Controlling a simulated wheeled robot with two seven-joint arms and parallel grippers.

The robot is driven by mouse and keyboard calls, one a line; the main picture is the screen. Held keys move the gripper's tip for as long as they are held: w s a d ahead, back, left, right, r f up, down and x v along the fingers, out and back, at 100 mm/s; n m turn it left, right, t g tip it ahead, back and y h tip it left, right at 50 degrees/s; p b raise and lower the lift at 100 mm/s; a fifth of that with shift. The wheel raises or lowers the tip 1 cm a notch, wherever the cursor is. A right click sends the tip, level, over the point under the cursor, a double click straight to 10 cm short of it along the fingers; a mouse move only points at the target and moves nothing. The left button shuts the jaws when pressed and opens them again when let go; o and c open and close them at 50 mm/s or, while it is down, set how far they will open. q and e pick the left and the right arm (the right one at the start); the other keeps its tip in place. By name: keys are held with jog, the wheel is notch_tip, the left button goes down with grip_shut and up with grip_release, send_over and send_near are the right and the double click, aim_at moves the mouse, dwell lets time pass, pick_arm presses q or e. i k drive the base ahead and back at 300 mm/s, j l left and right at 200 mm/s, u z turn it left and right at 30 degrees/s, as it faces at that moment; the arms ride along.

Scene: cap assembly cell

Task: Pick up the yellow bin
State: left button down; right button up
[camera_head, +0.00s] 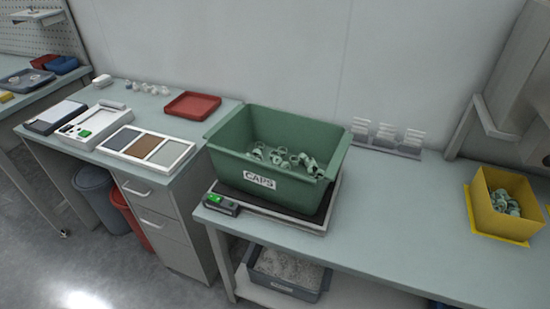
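The yellow bin (489,220) stands on the right end of the workbench, near the right edge of the head view. It is upright and open at the top, with several small green-and-grey caps (506,203) inside. It sits on a flat yellow base or mat (487,236). Neither of my grippers shows in the head view.
A large green bin (225,165) labelled CAPS stands on a scale (218,203) mid-bench. A rack (387,138) stands at the back. The bench top (400,210) between the green and yellow bins is clear. A wall bracket (490,115) rises behind the yellow bin.

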aim_at(504, 205)
jog(key=z, duration=1.55)
